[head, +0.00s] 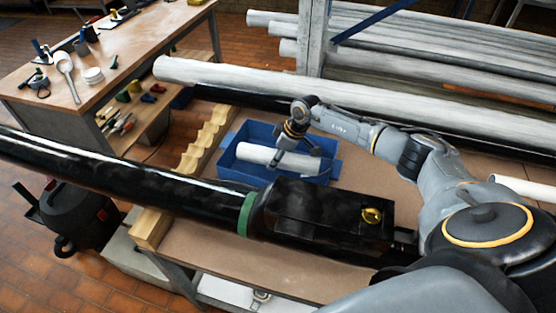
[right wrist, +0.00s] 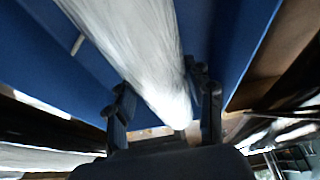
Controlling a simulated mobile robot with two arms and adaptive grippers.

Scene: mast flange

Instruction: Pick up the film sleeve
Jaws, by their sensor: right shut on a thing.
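The film sleeve (head: 258,155) is a white cylinder at the blue tray (head: 228,172) in the head view. It lies lengthwise across the tray; I cannot tell whether it touches the tray floor. My right gripper (head: 296,151) comes down from above, shut on the sleeve towards its right end. In the right wrist view the sleeve (right wrist: 140,50) runs between the two dark fingers of the gripper (right wrist: 162,108), with its end near the fingertips. The fingers hide part of it in the head view. My left gripper is not in view.
A long black pipe (head: 110,173) with a green band crosses in front of the tray. White pipes (head: 260,80) lie behind it. A wooden notched rack (head: 205,138) stands left of the tray. A workbench (head: 120,60) with tools is at upper left. Brown tabletop (head: 375,165) right of the tray is bare.

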